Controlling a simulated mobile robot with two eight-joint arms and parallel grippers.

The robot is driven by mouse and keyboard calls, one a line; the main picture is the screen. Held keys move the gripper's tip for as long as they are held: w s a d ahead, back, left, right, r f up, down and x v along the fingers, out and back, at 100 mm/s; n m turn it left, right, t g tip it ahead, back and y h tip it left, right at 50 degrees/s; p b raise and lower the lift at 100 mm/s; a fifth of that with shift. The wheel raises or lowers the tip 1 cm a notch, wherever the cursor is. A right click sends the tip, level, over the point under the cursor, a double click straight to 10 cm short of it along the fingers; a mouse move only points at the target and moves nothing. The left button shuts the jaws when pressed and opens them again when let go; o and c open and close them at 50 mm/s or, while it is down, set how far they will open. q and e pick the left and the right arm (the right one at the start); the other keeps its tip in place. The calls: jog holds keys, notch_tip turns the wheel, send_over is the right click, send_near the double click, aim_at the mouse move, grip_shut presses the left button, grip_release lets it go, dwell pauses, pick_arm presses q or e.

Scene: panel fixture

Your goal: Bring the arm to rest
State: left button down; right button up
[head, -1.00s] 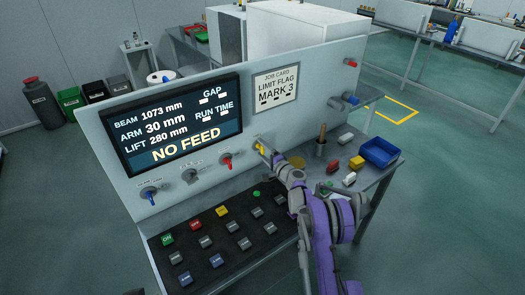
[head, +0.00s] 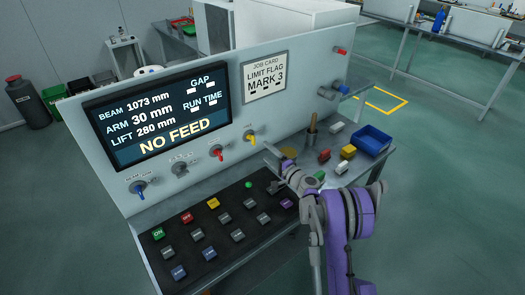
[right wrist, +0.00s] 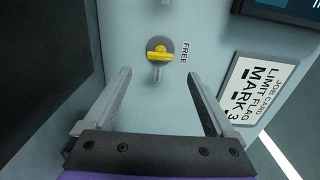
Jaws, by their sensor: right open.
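My right gripper (head: 270,167) is open and empty, in front of the panel (head: 300,120) and above the right end of the button desk. In the right wrist view its two fingers (right wrist: 160,76) stand wide apart. The yellow knob (head: 250,136) on the panel lies beyond the fingertips, apart from them. In the right wrist view the yellow knob (right wrist: 160,56) shows between the fingers, near a label reading FREE (right wrist: 184,53). My left gripper is not in view.
The screen (head: 160,118) reads NO FEED. A job card (head: 264,77) reads LIMIT FLAG MARK 3. Red (head: 217,152) and blue (head: 138,187) knobs sit left of the yellow one. A blue bin (head: 371,141) and small blocks stand on the right shelf. Open floor lies to the right.

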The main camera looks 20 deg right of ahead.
jog(key=shift+s, duration=0.2)
dwell(0.3)
jog(key=s+a+r+n+g, duration=0.45)
jog(key=s+a, duration=0.25)
jog(key=s, duration=0.2)
jog(key=s+a+r+n+g, duration=0.35)
jog(key=s+a+r, duration=0.25)
jog(key=s, duration=0.3)
jog(key=s+d+f+n+g+h, duration=0.1)
jog(key=s+d+f+n+h, duration=0.1)
jog(key=s, duration=1.2)
jog(key=s+d+f+n+g+h, duration=0.2)
jog(key=s+f+n+h, duration=0.1)
jog(key=s, duration=1)
jog(key=shift+s+n+h, duration=0.4)
jog(key=shift+h, duration=0.2)
